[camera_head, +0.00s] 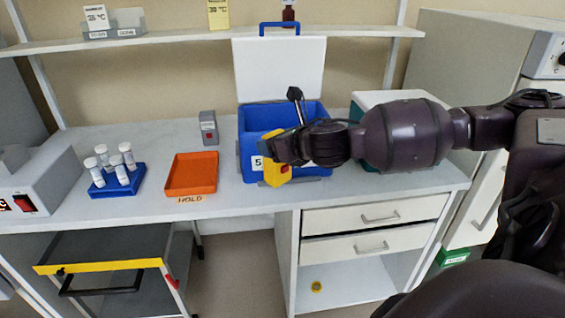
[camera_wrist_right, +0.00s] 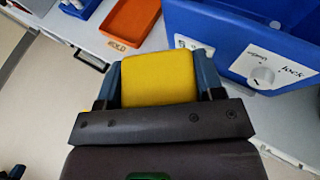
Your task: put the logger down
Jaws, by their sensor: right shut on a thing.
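The yellow logger (camera_head: 277,172) is in my right gripper (camera_head: 272,152), in front of the blue box's front wall and above the bench's front part. In the right wrist view the logger (camera_wrist_right: 158,78) sits between the two fingers (camera_wrist_right: 160,80), which are shut on it. The logger's underside is hidden, and I cannot tell whether it touches anything below. My left gripper is not in view.
The blue box (camera_head: 247,135) stands open, its pale lid (camera_head: 285,68) raised behind. An orange tray (camera_head: 192,173) marked HOLD lies to its left. Bare bench shows between tray and box.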

